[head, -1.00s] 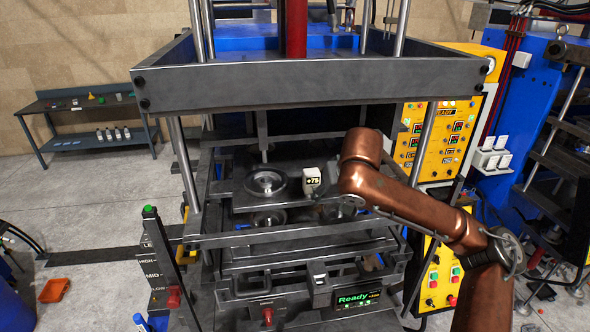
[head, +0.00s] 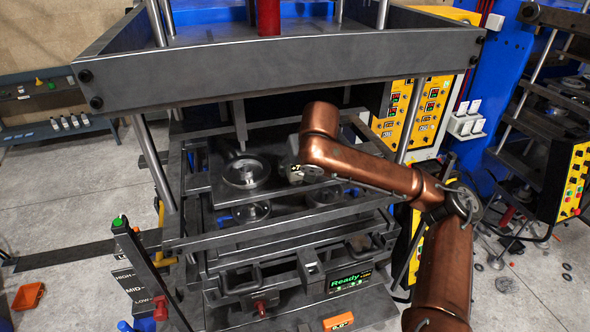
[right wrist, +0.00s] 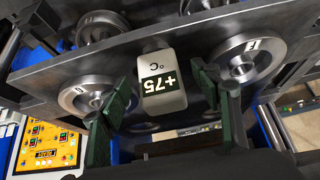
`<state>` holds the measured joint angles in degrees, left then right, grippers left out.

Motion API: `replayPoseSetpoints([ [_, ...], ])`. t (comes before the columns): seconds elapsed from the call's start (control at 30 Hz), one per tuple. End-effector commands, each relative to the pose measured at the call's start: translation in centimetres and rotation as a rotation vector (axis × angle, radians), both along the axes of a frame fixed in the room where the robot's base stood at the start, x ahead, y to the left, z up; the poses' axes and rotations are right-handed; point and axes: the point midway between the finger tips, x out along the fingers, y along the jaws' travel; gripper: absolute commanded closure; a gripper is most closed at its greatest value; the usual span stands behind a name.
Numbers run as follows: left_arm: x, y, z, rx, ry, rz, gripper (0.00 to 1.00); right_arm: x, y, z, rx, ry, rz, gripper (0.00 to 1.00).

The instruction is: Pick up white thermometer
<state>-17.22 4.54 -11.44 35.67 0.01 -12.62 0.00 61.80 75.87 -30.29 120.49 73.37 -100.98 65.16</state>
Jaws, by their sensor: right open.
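The white thermometer (right wrist: 163,82) is a small block with a dark display reading +75 °C. It shows in the right wrist view, in front of the dark metal plate with round moulds. In the head view only a small part of the thermometer (head: 295,168) shows beside my copper arm. My right gripper (right wrist: 167,104) is open, with one green-padded finger on each side of the thermometer. I see gaps between the pads and its sides. Its far side and what it rests on are hidden. My left gripper is in neither view.
The press has a heavy upper frame (head: 280,70) above the work area and posts at its sides. Round metal moulds (head: 246,172) lie close by. A yellow control panel (head: 432,108) stands to the right. A lever with level marks (head: 135,270) stands front left.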

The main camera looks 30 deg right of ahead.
Motion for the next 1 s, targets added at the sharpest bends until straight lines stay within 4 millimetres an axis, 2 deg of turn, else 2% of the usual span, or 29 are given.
replayPoseSetpoints([
  [0.13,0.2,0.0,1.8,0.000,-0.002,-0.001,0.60,1.2,-0.5,-1.6,0.000,0.005,-0.001,0.42],
  [0.3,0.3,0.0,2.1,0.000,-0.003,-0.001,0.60,2.2,-0.7,-3.2,0.001,0.002,0.001,0.42],
  [0.57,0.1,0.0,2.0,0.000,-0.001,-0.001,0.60,2.3,-0.7,-3.6,0.001,0.001,0.001,0.42],
  [1.0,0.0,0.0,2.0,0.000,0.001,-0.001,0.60,2.3,-0.6,-3.5,0.000,0.000,0.001,0.72],
])
